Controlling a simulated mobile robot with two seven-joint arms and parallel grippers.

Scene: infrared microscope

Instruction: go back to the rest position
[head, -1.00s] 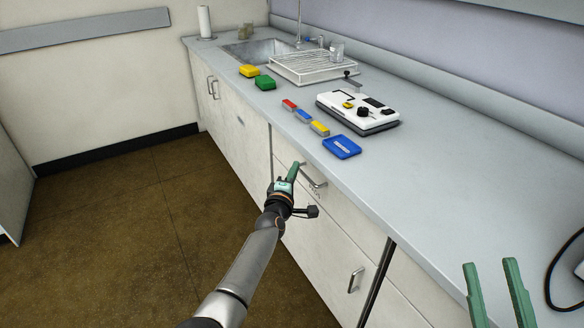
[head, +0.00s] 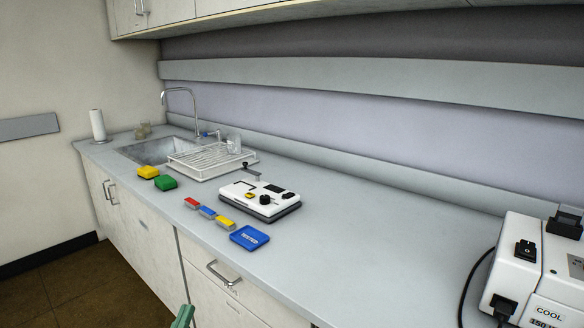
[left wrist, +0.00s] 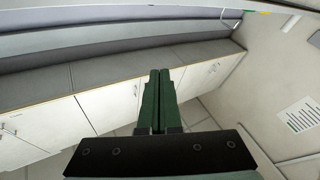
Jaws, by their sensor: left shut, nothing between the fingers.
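My left gripper (head: 183,317) shows only as green fingertips at the bottom edge of the head view, in front of the drawer fronts and below the countertop. In the left wrist view its two green fingers (left wrist: 158,76) lie side by side, shut with nothing between them. Cabinet fronts (left wrist: 105,102) and a grey worktop (left wrist: 120,75) show beyond the fingers, apart from them. My right gripper is in neither view.
On the counter (head: 340,235) stand a white device (head: 262,199), a blue tray (head: 249,238), several small coloured blocks (head: 208,212), a dish rack (head: 210,160) and a white instrument (head: 530,265) with a black cable. A drawer handle (head: 222,273) sticks out below.

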